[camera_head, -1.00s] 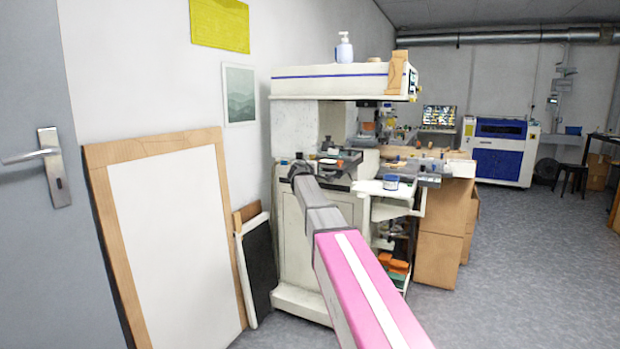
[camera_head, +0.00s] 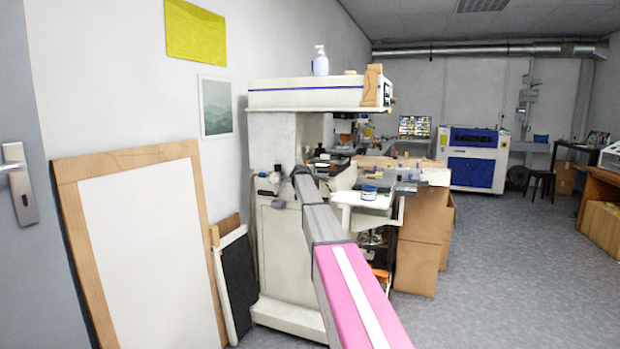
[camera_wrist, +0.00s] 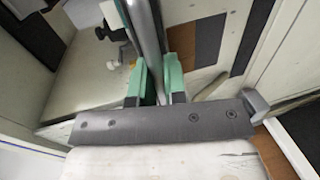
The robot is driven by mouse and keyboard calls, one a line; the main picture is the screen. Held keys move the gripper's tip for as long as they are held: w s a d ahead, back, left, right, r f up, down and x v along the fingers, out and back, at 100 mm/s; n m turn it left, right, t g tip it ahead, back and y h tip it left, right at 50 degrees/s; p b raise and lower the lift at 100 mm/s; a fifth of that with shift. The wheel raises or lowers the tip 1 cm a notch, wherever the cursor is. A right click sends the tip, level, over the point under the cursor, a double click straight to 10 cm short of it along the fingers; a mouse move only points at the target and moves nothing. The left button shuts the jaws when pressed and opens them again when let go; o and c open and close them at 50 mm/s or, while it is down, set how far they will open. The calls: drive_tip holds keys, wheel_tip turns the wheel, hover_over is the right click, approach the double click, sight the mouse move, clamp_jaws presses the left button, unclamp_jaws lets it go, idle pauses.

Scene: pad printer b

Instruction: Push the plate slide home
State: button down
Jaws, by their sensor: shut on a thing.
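The white pad printer (camera_head: 285,245) stands against the left wall in the head view. My arm reaches toward its work level, and the gripper's end is too small there to make out. In the wrist view my gripper (camera_wrist: 159,97) has two green fingers with dark tips. They are shut on a narrow grey metal bar (camera_wrist: 160,72) between them. A dark grey block with several screws (camera_wrist: 160,123) lies directly by the fingertips, with a pale surface (camera_wrist: 165,163) below it. I cannot tell for certain which of these parts is the plate slide.
A white tray (camera_head: 347,200) with a small blue tub (camera_head: 369,191) stands right of my arm. Brown boxes (camera_head: 418,240) stand beside it. A wood-framed white board (camera_head: 140,250) and a dark panel (camera_head: 238,280) lean on the left wall.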

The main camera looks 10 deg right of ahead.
drive_tip(key=shift+w+d, duration=0.2)
drive_tip(key=shift+w, duration=0.1)
drive_tip(key=c, duration=1.2)
unclamp_jaws()
drive_tip(key=shift+s, duration=0.1)
drive_tip(key=v, duration=1)
drive_tip(key=shift+s+a, duration=0.25)
